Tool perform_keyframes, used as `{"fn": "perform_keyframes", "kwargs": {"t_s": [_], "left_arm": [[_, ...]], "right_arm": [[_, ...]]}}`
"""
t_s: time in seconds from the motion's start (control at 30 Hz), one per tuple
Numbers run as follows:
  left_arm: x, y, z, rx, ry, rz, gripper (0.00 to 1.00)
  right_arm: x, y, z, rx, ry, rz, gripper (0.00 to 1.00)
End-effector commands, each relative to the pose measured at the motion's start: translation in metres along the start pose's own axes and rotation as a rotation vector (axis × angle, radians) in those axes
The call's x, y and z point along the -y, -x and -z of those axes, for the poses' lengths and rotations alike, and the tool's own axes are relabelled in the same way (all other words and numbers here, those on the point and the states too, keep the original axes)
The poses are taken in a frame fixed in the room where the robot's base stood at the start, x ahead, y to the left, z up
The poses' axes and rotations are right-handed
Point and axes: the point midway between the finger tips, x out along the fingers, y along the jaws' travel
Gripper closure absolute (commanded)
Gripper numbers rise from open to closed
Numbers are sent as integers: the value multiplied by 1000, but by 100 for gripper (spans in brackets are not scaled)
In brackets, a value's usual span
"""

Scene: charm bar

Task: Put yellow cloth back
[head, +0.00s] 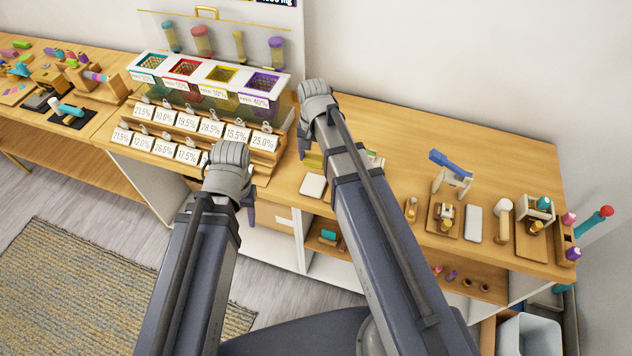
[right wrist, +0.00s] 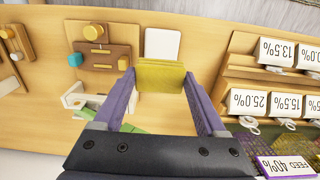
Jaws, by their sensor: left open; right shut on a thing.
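The yellow cloth (right wrist: 160,76) is a folded, mustard-coloured piece between the purple fingers of my right gripper (right wrist: 161,88) in the right wrist view. The gripper is shut on it. In the head view the cloth (head: 313,160) shows as a small yellow patch beside my right gripper (head: 304,143), partly hidden by my arm. It is over the counter, right of the percentage cards; I cannot tell its exact height. My left gripper (head: 250,208) is open near the counter's front edge, its fingers mostly hidden behind my wrist.
A white square pad (head: 313,186) lies on the counter near the cloth. The stepped card rack (head: 262,154) and the coloured bins, including a purple one (head: 262,85), stand to the left. Small wooden stands (head: 445,213) occupy the right front. The counter's back middle (head: 440,130) is clear.

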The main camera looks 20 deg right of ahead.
Motion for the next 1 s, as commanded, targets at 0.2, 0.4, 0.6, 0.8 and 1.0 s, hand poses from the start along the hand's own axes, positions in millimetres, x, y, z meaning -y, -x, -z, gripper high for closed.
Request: {"fn": "perform_keyframes", "kwargs": {"t_s": [0.2,0.4,0.6,0.8,1.0], "left_arm": [[-2,-15,1,0,0,0,50],[-4,-45,2,0,1,0,50],[-6,-65,4,0,2,0,50],[-6,-65,4,0,1,0,50],[-8,-85,5,0,1,0,50]], "right_arm": [[-1,-15,-1,0,-1,0,71],[-1,-45,-1,0,-2,0,71],[-1,-66,-1,0,-2,0,71],[-1,-66,-1,0,-2,0,71],[-1,-86,-1,0,-2,0,71]]}}
